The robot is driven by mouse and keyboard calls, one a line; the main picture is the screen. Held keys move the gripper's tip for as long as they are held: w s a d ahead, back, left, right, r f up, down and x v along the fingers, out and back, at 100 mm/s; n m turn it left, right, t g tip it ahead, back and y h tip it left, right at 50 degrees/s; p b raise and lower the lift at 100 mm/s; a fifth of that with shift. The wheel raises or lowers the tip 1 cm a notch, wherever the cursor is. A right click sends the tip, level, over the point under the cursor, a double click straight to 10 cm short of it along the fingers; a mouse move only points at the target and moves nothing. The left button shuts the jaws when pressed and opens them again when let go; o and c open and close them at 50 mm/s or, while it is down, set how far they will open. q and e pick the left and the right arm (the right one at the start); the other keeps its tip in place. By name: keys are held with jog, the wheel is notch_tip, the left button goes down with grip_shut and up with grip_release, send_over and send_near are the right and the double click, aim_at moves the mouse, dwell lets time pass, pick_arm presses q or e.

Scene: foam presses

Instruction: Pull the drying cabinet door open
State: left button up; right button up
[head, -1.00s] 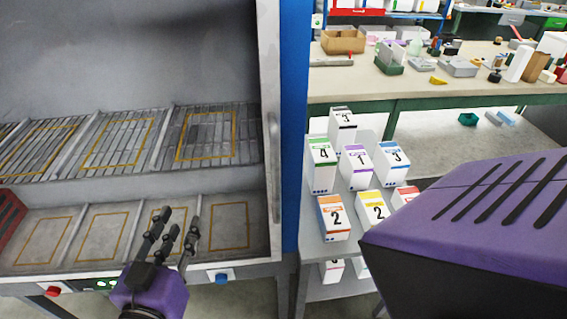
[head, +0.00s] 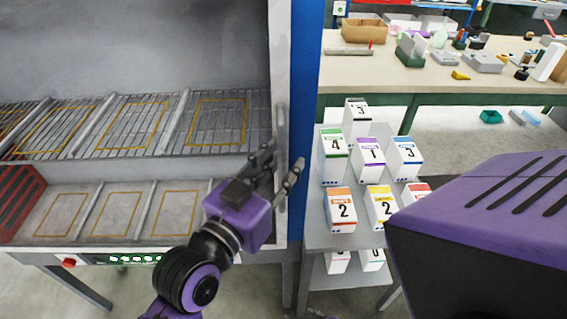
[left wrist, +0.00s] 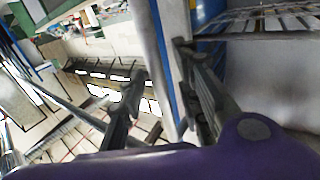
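The drying cabinet (head: 110,172) fills the left of the head view. Its door looks shut and see-through, with a pale frame (head: 277,50) on the right. A vertical grey bar handle (head: 281,115) runs along that frame. My left gripper (head: 282,160) is at the handle's lower part, its fingers apart on either side of it. In the left wrist view the fingers (left wrist: 160,68) are also spread, with the pale door edge and blue post between and beyond them. Contact with the handle cannot be told. My right gripper is not in view.
A blue post (head: 305,80) stands right of the door. Beside it a small grey rack (head: 325,243) holds several numbered boxes. A workbench (head: 400,75) with tools stands behind. A red knob (head: 69,262) is on the cabinet's lower front.

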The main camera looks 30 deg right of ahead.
pick_arm(q)
jog(key=shift+c, duration=0.4)
grip_shut()
